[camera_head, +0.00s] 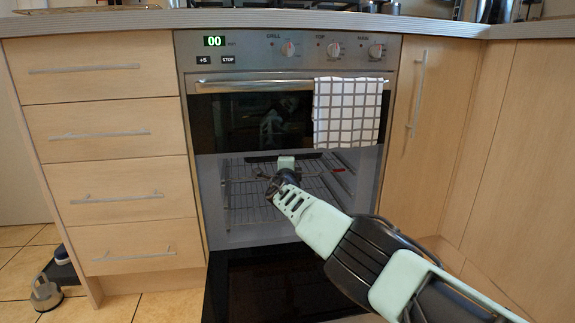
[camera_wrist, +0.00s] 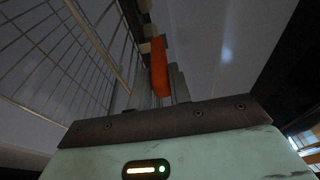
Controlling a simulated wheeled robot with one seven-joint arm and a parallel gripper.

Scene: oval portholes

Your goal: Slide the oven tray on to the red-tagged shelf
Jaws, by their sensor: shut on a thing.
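The oven tray seems to be the thin dark edge (camera_head: 258,158) across the top of the open oven in the head view; its body is hidden. My gripper (camera_head: 284,165) is at this edge, just inside the oven mouth. In the wrist view the fingers of my gripper (camera_wrist: 160,88) are close together around or beside an orange-red strip (camera_wrist: 159,68); I cannot tell whether it belongs to the tray. A small red tag (camera_head: 338,169) shows at the right side of the oven, right of my gripper. Wire shelves (camera_head: 245,195) lie inside, and wire bars (camera_wrist: 60,60) show at left in the wrist view.
The upper oven glass (camera_head: 245,122) and a checked towel (camera_head: 348,112) hang just above the opening. The oven side walls (camera_head: 367,185) bound the space. A dark panel (camera_head: 265,290) lies below the opening. Drawers (camera_head: 120,190) stand left and a cupboard door (camera_head: 420,130) right.

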